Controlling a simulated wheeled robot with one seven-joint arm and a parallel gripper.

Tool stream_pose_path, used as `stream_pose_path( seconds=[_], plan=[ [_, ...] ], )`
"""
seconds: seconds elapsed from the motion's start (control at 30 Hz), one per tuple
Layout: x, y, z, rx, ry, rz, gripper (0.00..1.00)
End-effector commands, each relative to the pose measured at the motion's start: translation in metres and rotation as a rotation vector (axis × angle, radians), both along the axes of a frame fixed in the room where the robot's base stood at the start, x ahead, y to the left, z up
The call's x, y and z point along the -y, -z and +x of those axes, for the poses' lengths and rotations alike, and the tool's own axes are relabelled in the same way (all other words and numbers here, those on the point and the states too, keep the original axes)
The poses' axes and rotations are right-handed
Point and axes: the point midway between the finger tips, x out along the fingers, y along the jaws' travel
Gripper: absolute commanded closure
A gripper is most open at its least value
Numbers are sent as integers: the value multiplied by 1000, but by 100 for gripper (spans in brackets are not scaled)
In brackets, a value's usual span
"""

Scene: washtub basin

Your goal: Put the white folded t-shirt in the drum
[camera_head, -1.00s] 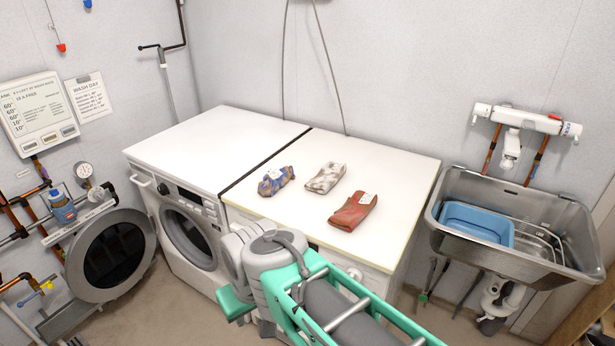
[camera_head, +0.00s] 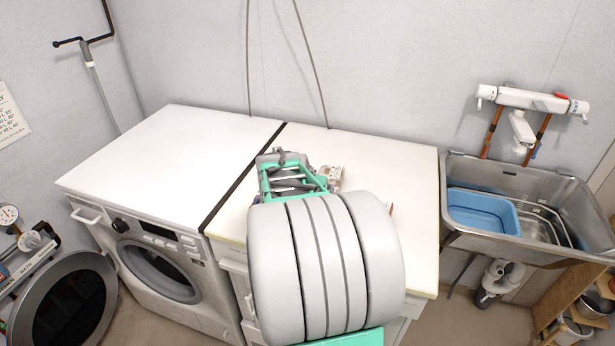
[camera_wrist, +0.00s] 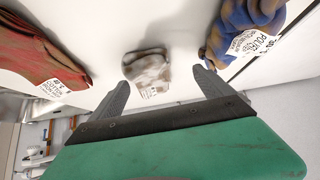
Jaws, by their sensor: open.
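The white folded t-shirt (camera_wrist: 148,72), mottled with grey, lies on the white worktop. In the wrist view it is ahead of my gripper (camera_wrist: 163,82), between the lines of the two fingers. The fingers are wide apart and hold nothing. In the head view only part of the t-shirt (camera_head: 331,177) shows beside my arm, which covers much of the worktop. The front-loading washer (camera_head: 180,238) stands at left with a round dark porthole (camera_head: 160,272).
A red folded cloth (camera_wrist: 40,55) and a blue one (camera_wrist: 240,28), both tagged, lie either side of the t-shirt. A metal sink (camera_head: 575,215) with a blue basin (camera_head: 480,215) is at right. The washer's top is clear.

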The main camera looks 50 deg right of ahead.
Motion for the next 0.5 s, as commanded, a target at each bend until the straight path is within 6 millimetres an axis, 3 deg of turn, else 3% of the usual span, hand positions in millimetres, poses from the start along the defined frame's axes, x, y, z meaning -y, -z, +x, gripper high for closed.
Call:
stream_pose_path(
  seconds=[0.03, 0.1, 0.5],
  plan=[
    [17, 2, -8, 10, 43, -15, 4],
    [33, 3, -15, 19, 78, -33, 0],
    [78, 37, 2, 19, 87, -35, 0]
  ],
)
